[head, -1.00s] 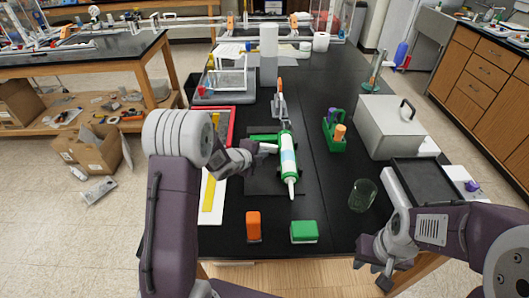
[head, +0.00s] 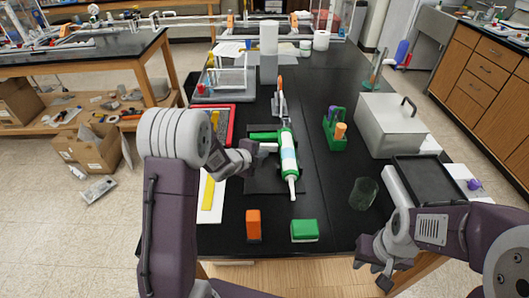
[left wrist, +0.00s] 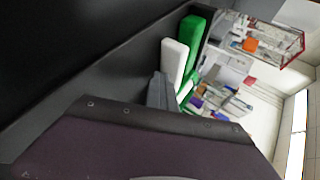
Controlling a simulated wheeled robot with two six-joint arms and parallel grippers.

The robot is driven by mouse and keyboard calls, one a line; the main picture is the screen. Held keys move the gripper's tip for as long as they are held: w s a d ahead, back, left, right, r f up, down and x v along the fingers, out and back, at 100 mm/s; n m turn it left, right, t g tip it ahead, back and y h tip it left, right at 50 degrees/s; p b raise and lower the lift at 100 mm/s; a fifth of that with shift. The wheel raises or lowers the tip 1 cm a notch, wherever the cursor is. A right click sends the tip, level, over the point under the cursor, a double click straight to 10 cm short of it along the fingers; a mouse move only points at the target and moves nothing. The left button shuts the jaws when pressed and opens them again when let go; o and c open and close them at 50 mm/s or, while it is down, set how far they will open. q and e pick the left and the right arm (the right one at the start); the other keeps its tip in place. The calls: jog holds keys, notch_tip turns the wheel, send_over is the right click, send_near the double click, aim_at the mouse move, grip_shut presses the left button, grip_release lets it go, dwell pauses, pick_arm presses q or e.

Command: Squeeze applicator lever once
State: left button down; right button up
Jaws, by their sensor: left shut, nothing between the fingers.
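The applicator has a white cylinder with green bands (head: 288,155) and a white nozzle toward the front, and lies on a black mat (head: 262,184). Its green handle (head: 262,135) points left. A white lever (head: 268,147) lies beside the handle on the near side. My left gripper (head: 254,151) is shut and empty at the lever's left end; I cannot tell if it touches. The left wrist view shows the white lever (left wrist: 175,60) and green handle (left wrist: 196,38) just beyond the grey fingertips (left wrist: 160,90). My right gripper (head: 372,272) is open and empty past the table's front right edge.
An orange block (head: 253,226) and a green block (head: 304,230) lie near the front edge. A glass (head: 363,193) stands right of the mat. A green holder (head: 336,133), a grey metal box (head: 388,127) and a black tray (head: 425,182) are further right. A red-rimmed tray (head: 233,123) is left.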

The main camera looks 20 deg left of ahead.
pick_arm(q)
jog(key=shift+s+d+b, duration=0.2)
jog(key=shift+s+b, duration=0.15)
jog(key=shift+s, duration=0.45)
jog(key=shift+s+f, duration=0.1)
jog(key=shift+s+d+b, duration=0.15)
jog(key=shift+s+b, duration=0.2)
jog(key=shift+b, duration=0.05)
jog(key=shift+s+d+b, duration=0.3)
jog(key=shift+s+b, duration=0.1)
jog(key=shift+s, duration=0.6)
jog(key=shift+s+d+b, duration=0.25)
jog(key=shift+s+b, duration=0.15)
jog(key=shift+s, duration=0.55)
